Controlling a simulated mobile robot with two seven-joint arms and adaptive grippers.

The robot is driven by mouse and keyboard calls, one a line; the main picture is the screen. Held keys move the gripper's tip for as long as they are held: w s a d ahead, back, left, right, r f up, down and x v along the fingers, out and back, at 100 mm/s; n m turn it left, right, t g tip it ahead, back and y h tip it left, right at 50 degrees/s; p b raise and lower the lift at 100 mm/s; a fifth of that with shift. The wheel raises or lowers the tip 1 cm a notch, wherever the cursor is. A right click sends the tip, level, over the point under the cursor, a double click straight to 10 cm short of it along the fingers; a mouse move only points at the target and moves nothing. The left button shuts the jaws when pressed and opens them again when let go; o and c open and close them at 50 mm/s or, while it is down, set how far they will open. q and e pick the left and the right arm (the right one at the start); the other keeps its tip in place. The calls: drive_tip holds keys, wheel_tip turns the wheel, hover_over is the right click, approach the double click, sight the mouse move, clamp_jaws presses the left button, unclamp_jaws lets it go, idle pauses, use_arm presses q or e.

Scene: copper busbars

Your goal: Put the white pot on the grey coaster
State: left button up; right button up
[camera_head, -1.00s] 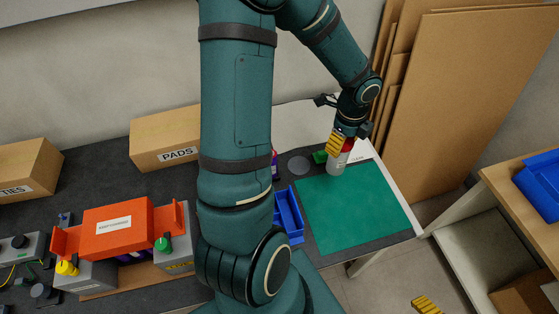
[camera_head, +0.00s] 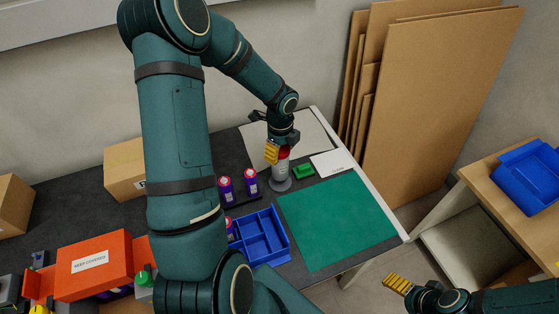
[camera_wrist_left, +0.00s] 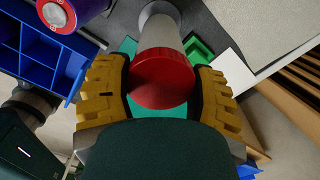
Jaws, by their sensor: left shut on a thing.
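The white pot (camera_head: 281,168) is a pale upright cylinder with a red lid. In the left wrist view its red lid (camera_wrist_left: 162,79) is between the yellow fingers. My left gripper (camera_head: 279,153) is shut on the pot near its top.
Purple cans with red tops (camera_head: 225,188) stand left of the coaster. A blue divided tray (camera_head: 258,236) lies in front, with a green mat (camera_head: 338,220) to its right. A small green block (camera_head: 304,171) and a white card (camera_head: 333,162) are right of the pot.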

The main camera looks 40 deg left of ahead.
use_arm(q)
drive_tip(key=shift+f+b, duration=0.4)
drive_tip(key=shift+f, duration=1.4)
drive_tip(key=shift+f, duration=0.1)
drive_tip(key=o, duration=1.3)
